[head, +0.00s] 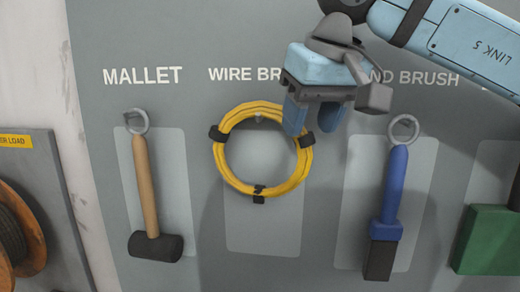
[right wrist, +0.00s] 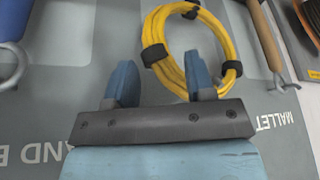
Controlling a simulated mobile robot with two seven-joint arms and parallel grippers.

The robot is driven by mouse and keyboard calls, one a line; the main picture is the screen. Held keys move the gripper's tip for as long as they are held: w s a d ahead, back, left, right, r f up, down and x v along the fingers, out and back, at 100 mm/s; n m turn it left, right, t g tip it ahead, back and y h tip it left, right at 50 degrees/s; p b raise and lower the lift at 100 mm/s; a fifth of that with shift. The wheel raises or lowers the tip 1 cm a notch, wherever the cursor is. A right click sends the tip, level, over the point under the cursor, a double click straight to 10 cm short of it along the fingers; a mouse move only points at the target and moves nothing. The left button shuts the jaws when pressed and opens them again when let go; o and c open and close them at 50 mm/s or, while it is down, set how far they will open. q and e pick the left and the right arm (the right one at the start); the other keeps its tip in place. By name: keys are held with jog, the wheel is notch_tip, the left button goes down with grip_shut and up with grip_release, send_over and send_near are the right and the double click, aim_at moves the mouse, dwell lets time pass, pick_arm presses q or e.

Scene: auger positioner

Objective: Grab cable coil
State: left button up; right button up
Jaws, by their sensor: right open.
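The cable coil (head: 221,166) is a yellow ring bound with black ties. It hangs on a small peg against the grey tool board, below a label reading "WIRE BR", partly covered. My right gripper (head: 313,118) is open with blue fingers, in front of the coil's upper right edge. In the right wrist view, the coil (right wrist: 172,72) lies beyond the open right gripper (right wrist: 161,76). One finger overlaps the ring and the other is beside it. I cannot tell whether a finger touches the coil. My left gripper is out of view.
A mallet (head: 147,185) hangs left of the coil. A blue hand brush (head: 391,195) hangs to the right, near my right gripper. A green-ended tool (head: 485,240) is at the far right. A brown spool (head: 20,225) sits at the left edge. Board below the coil is clear.

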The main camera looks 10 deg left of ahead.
aim_at(306, 137)
jog(key=x, duration=0.4)
jog(key=shift+w+d+f, duration=0.1)
jog(key=shift+d+f, duration=0.05)
grip_shut()
